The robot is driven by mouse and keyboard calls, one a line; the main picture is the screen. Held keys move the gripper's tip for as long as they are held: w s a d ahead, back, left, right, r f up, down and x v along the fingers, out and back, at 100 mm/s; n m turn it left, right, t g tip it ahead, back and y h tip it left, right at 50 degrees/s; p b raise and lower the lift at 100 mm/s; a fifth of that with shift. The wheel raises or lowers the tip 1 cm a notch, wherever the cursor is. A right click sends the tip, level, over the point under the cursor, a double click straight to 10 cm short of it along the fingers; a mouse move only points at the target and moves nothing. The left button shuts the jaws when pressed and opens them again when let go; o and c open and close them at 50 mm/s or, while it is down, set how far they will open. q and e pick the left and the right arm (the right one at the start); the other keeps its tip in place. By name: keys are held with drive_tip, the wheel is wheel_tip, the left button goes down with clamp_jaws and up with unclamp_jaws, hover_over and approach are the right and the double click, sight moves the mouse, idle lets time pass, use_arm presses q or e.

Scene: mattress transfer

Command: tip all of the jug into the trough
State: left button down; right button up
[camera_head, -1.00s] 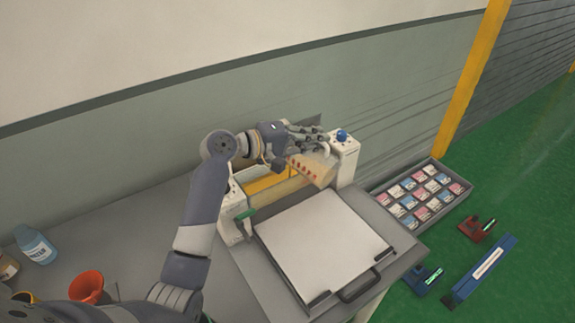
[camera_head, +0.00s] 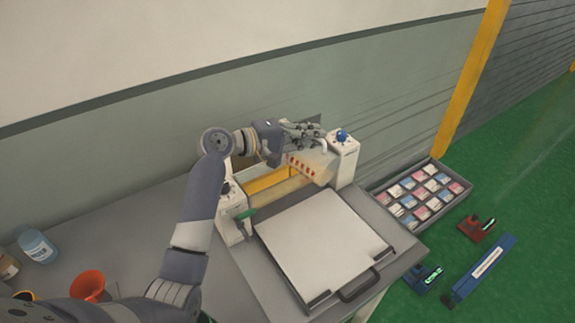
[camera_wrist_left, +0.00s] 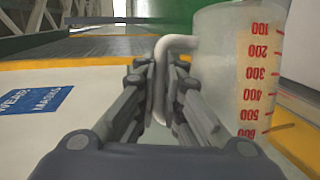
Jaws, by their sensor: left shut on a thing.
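My left gripper (camera_head: 318,140) is shut on the handle of the jug (camera_head: 312,166), a translucent vessel with red marks. The jug is held tilted over the right end of the trough (camera_head: 270,185), a yellowish channel between two white end housings. In the left wrist view the fingers (camera_wrist_left: 163,95) close around the bent white handle, and the jug (camera_wrist_left: 235,75) with its red scale fills the right side. The jug's remaining contents and its mouth cannot be made out. My right gripper is not in view.
A white plate with a dark handle (camera_head: 320,250) lies in front of the trough. A tray of small packets (camera_head: 425,195) is at the right. An orange funnel (camera_head: 88,284) and a blue bottle (camera_head: 38,246) stand at the left. A blue knob (camera_head: 342,136) tops the right housing.

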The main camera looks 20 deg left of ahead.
use_arm(q)
drive_tip(key=shift+w+a+r+n+h, duration=0.25)
drive_tip(key=shift+a+n, duration=0.15)
drive_tip(key=shift+a, duration=0.15)
drive_tip(key=shift+w+a+r+n+h, duration=0.15)
drive_tip(key=shift+w+a+r+n, duration=0.1)
drive_tip(key=shift+a+n, duration=0.2)
idle(0.7)
